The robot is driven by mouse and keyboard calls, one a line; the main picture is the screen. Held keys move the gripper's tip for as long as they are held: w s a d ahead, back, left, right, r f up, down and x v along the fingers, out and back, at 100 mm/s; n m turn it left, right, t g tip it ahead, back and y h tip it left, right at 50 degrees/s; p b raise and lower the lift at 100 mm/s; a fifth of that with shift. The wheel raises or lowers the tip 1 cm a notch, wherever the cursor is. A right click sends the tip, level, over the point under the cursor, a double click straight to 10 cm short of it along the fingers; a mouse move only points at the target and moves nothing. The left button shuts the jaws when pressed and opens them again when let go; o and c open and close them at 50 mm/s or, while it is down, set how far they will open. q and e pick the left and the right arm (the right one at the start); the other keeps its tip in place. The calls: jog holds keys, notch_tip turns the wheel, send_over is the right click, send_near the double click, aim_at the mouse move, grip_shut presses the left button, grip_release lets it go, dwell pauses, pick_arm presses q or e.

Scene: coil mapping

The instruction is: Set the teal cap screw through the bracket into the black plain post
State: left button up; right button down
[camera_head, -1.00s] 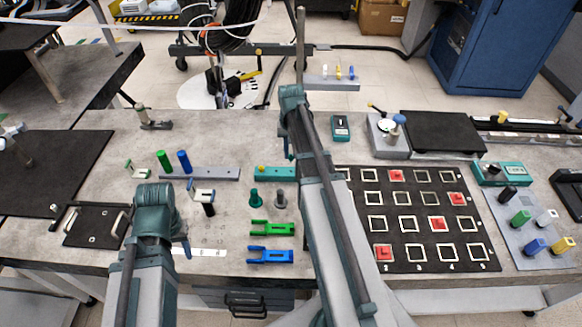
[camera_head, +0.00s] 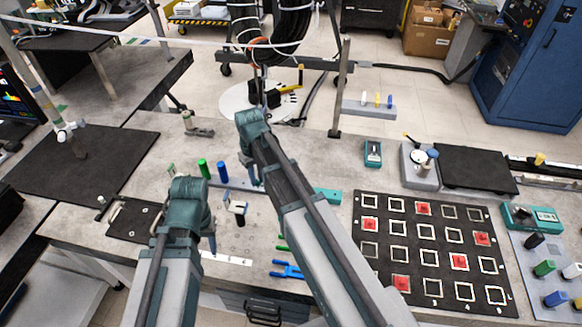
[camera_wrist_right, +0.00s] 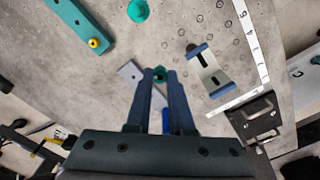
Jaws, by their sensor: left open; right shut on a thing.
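The teal cap screw (camera_wrist_right: 159,72) shows as a small teal end between the fingertips of my right gripper (camera_wrist_right: 160,78), which is shut on it. In the head view my right gripper (camera_head: 252,172) hangs near the right part of the grey screw rack (camera_head: 228,184). A pale slotted bracket (camera_head: 236,206) stands left of my right arm, with the black plain post (camera_head: 239,219) partly seen at it. The bracket (camera_wrist_right: 207,72) lies right of the fingers in the right wrist view. My left gripper (camera_head: 211,242) is open, just left of the bracket and apart from it.
Green (camera_head: 204,169) and blue (camera_head: 222,172) screws stand in the rack. A teal bar (camera_wrist_right: 75,22) with a yellow knob and a teal post (camera_wrist_right: 138,11) are nearby. A black grid board (camera_head: 430,250) fills the right side. My right arm hides some table.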

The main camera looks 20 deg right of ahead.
pick_arm(q)
notch_tip(320, 180, up, 2)
jog(key=shift+r+p, duration=0.2)
jog(key=shift+p, duration=0.55)
pick_arm(e)
jog(key=s+a+r+n, duration=0.1)
jog(key=a+r+n, duration=0.1)
jog(key=a, duration=0.6)
jog(key=shift+s+r+n, duration=0.15)
jog(key=shift+s+n, duration=0.25)
jog(key=shift+n, duration=0.4)
pick_arm(q)
jog(key=shift+f, duration=0.1)
jog(key=shift+f+b, duration=1.6)
jog(key=shift+b, duration=0.05)
pick_arm(e)
jog(key=shift+f, duration=1.7)
pick_arm(q)
jog(key=shift+f, duration=0.1)
pick_arm(e)
jog(key=shift+f, duration=0.1)
pick_arm(q)
jog(key=shift+f+b, duration=1)
jog(key=shift+b, duration=0.1)
pick_arm(e)
jog(key=shift+f, duration=1)
